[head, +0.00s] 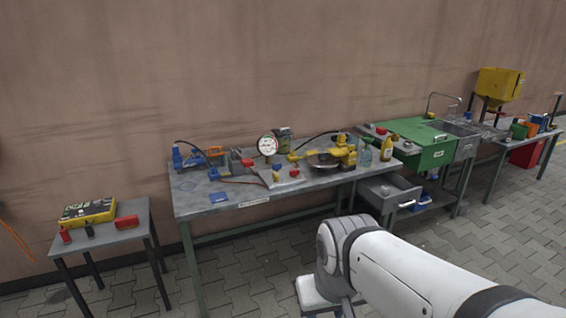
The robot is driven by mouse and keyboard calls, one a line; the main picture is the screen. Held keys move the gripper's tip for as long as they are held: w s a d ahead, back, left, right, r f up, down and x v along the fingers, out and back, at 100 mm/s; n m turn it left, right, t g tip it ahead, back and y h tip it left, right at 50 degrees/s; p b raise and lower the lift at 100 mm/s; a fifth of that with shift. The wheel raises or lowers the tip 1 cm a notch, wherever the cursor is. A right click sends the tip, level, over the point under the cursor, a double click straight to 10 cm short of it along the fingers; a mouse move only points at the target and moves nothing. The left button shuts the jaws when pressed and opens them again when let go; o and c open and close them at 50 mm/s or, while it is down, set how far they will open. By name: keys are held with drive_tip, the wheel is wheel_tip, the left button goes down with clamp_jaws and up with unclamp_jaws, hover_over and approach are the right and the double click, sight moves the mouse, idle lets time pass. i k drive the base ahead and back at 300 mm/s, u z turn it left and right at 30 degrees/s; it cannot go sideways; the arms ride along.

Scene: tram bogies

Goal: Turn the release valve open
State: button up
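The grey workbench (230,207) in the middle carries a white dial gauge (267,144) and a grey plate with small red and blue parts in front of it. A red part (294,173) and a blue part (276,168) sit on this plate. I cannot tell which small part is the release valve or how it is turned. A yellow device (343,152) with a dark round disc stands to the right. My arm reaches in from the lower right, in front of the bench. My gripper is not visible.
A small table (143,212) with a yellow box (88,212) stands at left. An open drawer (400,200) juts out below the bench's right end. A green sink unit (432,157) stands further right. Paved floor (480,255) lies clear in front.

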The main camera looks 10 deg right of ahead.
sight(292, 173)
drive_tip(key=z, duration=0.4)
drive_tip(key=i, duration=1.9)
drive_tip(key=u, duration=0.75)
